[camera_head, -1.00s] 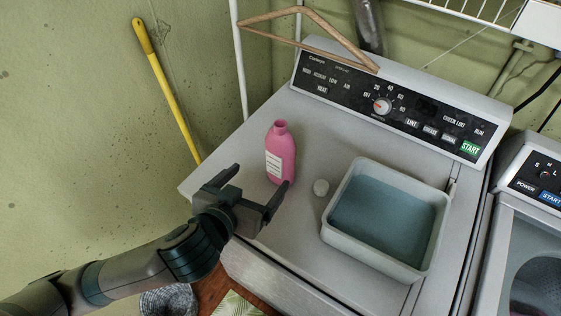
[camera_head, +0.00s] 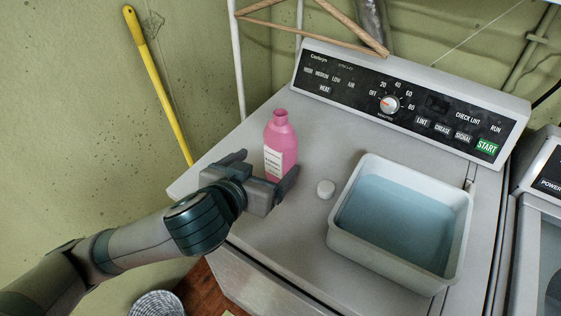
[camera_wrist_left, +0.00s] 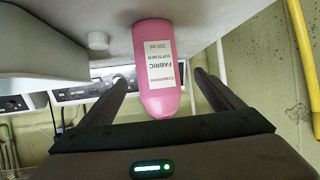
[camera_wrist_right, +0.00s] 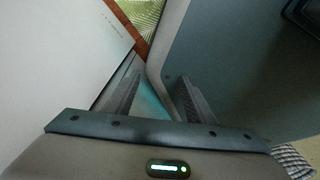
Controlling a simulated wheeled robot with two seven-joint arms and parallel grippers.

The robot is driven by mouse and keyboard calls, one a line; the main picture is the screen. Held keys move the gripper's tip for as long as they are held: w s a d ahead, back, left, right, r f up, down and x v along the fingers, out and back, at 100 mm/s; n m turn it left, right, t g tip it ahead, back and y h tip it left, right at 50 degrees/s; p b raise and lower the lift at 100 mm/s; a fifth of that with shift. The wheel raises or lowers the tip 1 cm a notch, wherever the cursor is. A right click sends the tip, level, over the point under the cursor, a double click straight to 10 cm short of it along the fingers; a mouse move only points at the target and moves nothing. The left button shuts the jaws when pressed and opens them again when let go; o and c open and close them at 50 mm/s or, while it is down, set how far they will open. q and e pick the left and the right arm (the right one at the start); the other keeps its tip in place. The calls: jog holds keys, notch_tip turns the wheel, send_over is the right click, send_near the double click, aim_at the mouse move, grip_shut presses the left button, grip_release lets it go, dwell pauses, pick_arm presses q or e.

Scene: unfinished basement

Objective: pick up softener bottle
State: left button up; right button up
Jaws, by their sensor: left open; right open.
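The pink softener bottle (camera_head: 280,143) stands upright and uncapped on top of the dryer (camera_head: 300,215), near its left side. It has a white label. My left gripper (camera_head: 266,168) is open just in front of the bottle, with its fingers spread to either side of the bottle's lower part. In the left wrist view the bottle (camera_wrist_left: 155,55), labelled fabric softener, lies between the two open fingers (camera_wrist_left: 160,95), with gaps on both sides. My right gripper (camera_wrist_right: 152,85) is open and empty in the right wrist view and is not in the head view.
A small white cap (camera_head: 326,189) lies right of the bottle. A white tub (camera_head: 345,247) of bluish liquid stands farther right. The control panel (camera_head: 420,103) rises behind. A yellow-handled pole (camera_head: 160,85) leans on the left wall. A laundry basket (camera_head: 157,304) is below.

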aim_at(274, 158)
pick_arm(q)
jog(key=shift+w+d+f+b, duration=0.15)
jog(key=shift+w+f+b, duration=0.3)
jog(key=shift+b, duration=0.3)
jog(key=shift+w+d+p, duration=0.2)
jog(key=shift+w+p, duration=0.15)
jog(key=shift+w, duration=0.15)
jog(key=shift+w+d+f, duration=0.25)
jog(key=shift+w+f, duration=0.05)
jog(key=shift+w, duration=0.15)
pick_arm(e)
jog(key=shift+w+a+f+t, duration=0.2)
jog(key=shift+w+a, duration=0.1)
jog(key=shift+w, duration=0.4)
jog(key=shift+w+a+f+t, duration=0.2)
jog(key=shift+w+a, duration=0.1)
jog(key=shift+w, duration=0.4)
pick_arm(q)
jog(key=shift+w, duration=0.1)
pick_arm(e)
jog(key=shift+r, duration=0.1)
